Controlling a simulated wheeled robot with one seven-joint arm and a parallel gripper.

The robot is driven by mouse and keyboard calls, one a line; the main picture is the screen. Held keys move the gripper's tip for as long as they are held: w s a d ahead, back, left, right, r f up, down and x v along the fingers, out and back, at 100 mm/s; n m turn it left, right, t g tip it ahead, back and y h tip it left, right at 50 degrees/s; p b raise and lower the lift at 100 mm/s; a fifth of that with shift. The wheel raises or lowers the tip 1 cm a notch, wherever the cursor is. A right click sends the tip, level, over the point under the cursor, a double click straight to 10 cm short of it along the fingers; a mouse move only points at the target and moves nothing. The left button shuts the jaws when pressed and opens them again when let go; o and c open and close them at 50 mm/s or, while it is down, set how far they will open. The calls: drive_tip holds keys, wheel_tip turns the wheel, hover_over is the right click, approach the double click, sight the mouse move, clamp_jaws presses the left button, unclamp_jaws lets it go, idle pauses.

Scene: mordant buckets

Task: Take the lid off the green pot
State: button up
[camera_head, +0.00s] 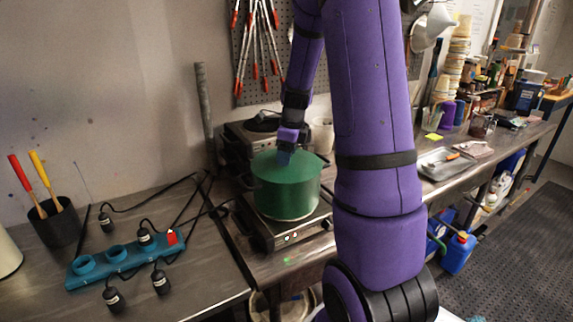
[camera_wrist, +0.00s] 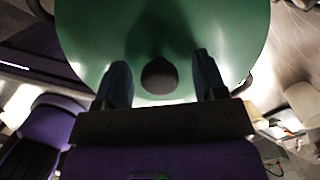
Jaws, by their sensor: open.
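The green pot (camera_head: 287,198) stands on a hot plate, with its green lid (camera_head: 308,163) on top. The lid fills much of the wrist view (camera_wrist: 225,30), with its round dark knob (camera_wrist: 159,76) near the middle. My gripper (camera_head: 285,157) is over the lid in the head view. In the wrist view my gripper (camera_wrist: 160,78) is open, one finger on each side of the knob, with a gap on both sides. Whether the fingertips touch the lid cannot be told. The knob is hidden behind my gripper in the head view.
The hot plate (camera_head: 290,237) sits on the bench, with another unit (camera_head: 243,135) behind the pot. A blue power strip (camera_head: 120,262) with black plugs and cables lies left. A black cup (camera_head: 55,226) holds colored-handled tools. A metal tray (camera_head: 440,163) lies right, beyond my arm.

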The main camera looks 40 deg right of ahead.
drive_tip(key=c, duration=1.1)
drive_tip(key=shift+c, duration=0.2)
drive_tip(key=shift+r, duration=0.1)
